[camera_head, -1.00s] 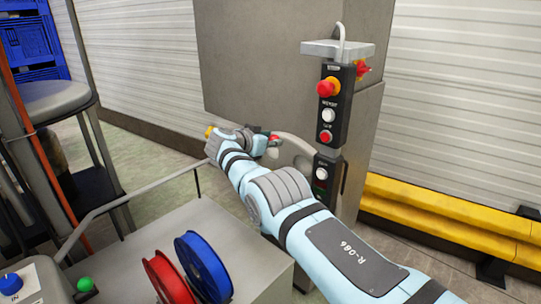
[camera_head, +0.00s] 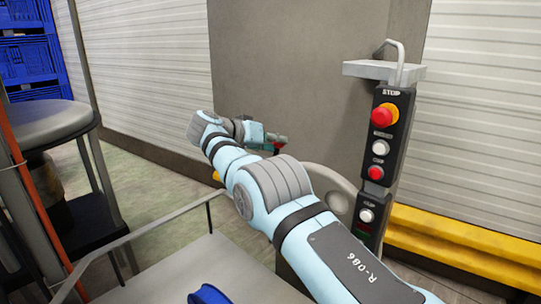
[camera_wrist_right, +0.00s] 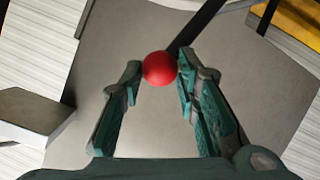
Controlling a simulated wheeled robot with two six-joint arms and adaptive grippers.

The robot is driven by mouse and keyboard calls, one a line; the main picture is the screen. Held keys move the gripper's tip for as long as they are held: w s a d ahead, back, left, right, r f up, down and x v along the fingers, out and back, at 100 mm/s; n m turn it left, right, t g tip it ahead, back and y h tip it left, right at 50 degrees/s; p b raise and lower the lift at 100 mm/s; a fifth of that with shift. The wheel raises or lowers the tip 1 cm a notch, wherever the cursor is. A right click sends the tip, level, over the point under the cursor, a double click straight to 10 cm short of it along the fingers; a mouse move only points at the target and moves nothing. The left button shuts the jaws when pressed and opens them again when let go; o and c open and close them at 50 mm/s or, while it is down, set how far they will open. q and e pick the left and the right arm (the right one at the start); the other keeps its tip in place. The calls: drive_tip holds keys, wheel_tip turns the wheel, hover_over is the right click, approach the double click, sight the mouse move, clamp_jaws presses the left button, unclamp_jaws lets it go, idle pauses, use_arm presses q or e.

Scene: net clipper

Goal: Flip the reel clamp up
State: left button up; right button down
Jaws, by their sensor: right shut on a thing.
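My right gripper (camera_head: 278,142) reaches in from the lower right in the head view, in front of the grey machine cabinet. In the right wrist view its two green fingers are closed around a red ball knob (camera_wrist_right: 159,68), which sits between the fingertips. A dark bar shows behind the knob; whether it joins the knob is unclear. A grey curved part (camera_head: 335,190) shows just behind my right forearm, partly hidden by it; I cannot tell whether it belongs to the clamp. My left gripper is not in view.
A control post (camera_head: 387,140) with red and white buttons stands right of my arm. A yellow barrier (camera_head: 440,240) runs behind it. A grey bench (camera_head: 150,275) with a blue reel (camera_head: 208,294) is at the bottom. A round stool (camera_head: 50,125) and blue crates (camera_head: 30,65) stand left.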

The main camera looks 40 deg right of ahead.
idle(0.4)
drive_tip(key=c, duration=1.3)
unclamp_jaws()
drive_tip(key=shift+d, duration=0.1)
drive_tip(key=shift+o, duration=0.4)
drive_tip(key=shift+d+f, duration=0.1)
drive_tip(key=shift+d, duration=0.05)
drive_tip(key=shift+w, duration=0.1)
